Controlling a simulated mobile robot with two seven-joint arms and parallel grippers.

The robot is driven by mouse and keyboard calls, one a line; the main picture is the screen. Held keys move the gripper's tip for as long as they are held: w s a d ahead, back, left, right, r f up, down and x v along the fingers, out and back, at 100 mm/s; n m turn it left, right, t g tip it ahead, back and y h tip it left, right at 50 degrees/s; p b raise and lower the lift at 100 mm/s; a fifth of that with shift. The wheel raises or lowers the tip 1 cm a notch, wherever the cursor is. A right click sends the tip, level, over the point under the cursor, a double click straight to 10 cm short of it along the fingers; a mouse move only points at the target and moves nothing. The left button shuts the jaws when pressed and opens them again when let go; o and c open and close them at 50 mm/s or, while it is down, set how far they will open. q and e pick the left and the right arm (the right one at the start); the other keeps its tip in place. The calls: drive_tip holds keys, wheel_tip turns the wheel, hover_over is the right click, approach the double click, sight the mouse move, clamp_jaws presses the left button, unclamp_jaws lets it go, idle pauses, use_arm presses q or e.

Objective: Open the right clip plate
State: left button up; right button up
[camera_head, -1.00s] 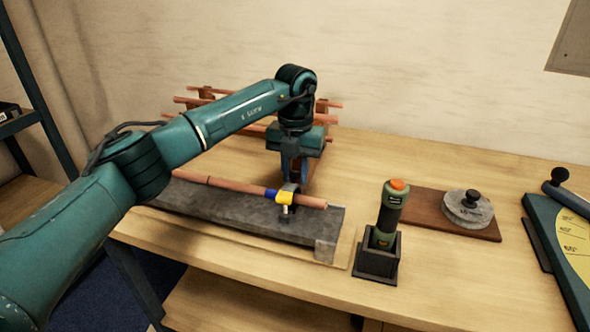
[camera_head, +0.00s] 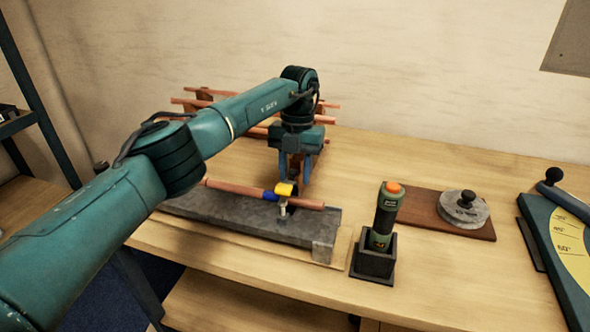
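A copper pipe (camera_head: 235,188) lies along a grey stone-like block (camera_head: 240,217) on the bench. Near its right end is a small clip with a yellow plate (camera_head: 286,189), a blue part (camera_head: 270,196) beside it and a pale metal stem (camera_head: 283,207) below. The yellow plate looks raised and tilted above the pipe; its hinge is too small to make out. My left gripper (camera_head: 295,183) points down just behind the plate. Its fingers look apart, with nothing seen between them. Contact with the plate cannot be told. A left clip is not visible; my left arm covers part of that side. My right gripper is out of view.
A rack of copper pipes (camera_head: 195,101) stands behind my arm. Right of the block are a green tool with an orange top (camera_head: 387,212) in a dark holder (camera_head: 374,262), a round weight (camera_head: 463,209) on a brown board (camera_head: 417,211), and a green angle device (camera_head: 560,240).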

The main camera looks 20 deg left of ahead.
use_arm(q)
drive_tip(key=shift+o, duration=1.3)
drive_tip(key=shift+r, duration=0.1)
drive_tip(key=r+p, duration=0.1)
drive_tip(key=r, duration=0.1)
drive_tip(key=r+p, duration=0.3)
drive_tip(key=shift+w+r, duration=0.35)
drive_tip(key=shift+r, duration=0.05)
